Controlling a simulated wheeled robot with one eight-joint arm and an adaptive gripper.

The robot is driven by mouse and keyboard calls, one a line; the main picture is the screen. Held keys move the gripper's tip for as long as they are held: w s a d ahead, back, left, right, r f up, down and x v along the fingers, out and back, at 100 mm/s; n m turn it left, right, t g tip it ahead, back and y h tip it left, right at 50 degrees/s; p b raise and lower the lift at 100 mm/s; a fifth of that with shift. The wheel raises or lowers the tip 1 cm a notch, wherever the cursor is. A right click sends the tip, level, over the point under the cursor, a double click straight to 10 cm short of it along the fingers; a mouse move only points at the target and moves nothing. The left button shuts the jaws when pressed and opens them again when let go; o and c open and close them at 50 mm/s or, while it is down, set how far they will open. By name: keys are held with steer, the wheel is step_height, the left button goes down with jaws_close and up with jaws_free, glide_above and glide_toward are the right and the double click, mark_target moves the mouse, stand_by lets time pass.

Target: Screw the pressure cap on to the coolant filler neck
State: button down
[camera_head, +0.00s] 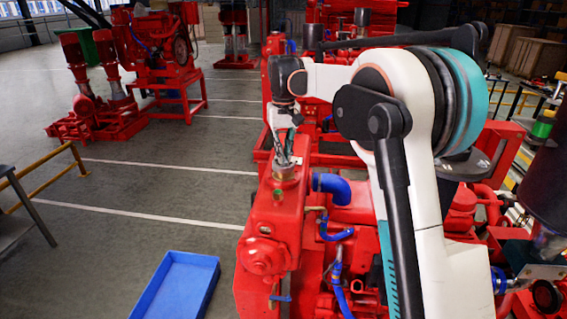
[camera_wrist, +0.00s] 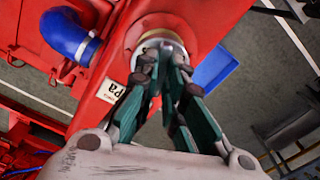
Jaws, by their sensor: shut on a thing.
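My gripper (camera_head: 284,160) points down at the top of the red pumpset tank. In the wrist view my gripper (camera_wrist: 161,62) has its fingers closed together on the pressure cap (camera_wrist: 150,37), a silvery round part mostly hidden behind the fingertips. The cap sits at the coolant filler neck, which shows in the head view (camera_head: 285,172) as a metal ring on the tank top. The fingers hide how the cap and neck meet, so I cannot tell how far it is seated.
A blue hose (camera_head: 332,187) leaves the tank just right of the neck. A blue tray (camera_head: 176,287) is at the lower left, beside the tank. A yellow railing (camera_head: 50,172) stands at far left. The grey floor between is clear.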

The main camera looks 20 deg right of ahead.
steer(key=shift+m, duration=0.8)
steer(key=c, duration=1.6)
jaws_free()
steer(key=o, duration=0.4)
steer(key=shift+r, duration=0.1)
steer(key=shift+r+p, duration=2.05)
steer(key=shift+r, duration=1.4)
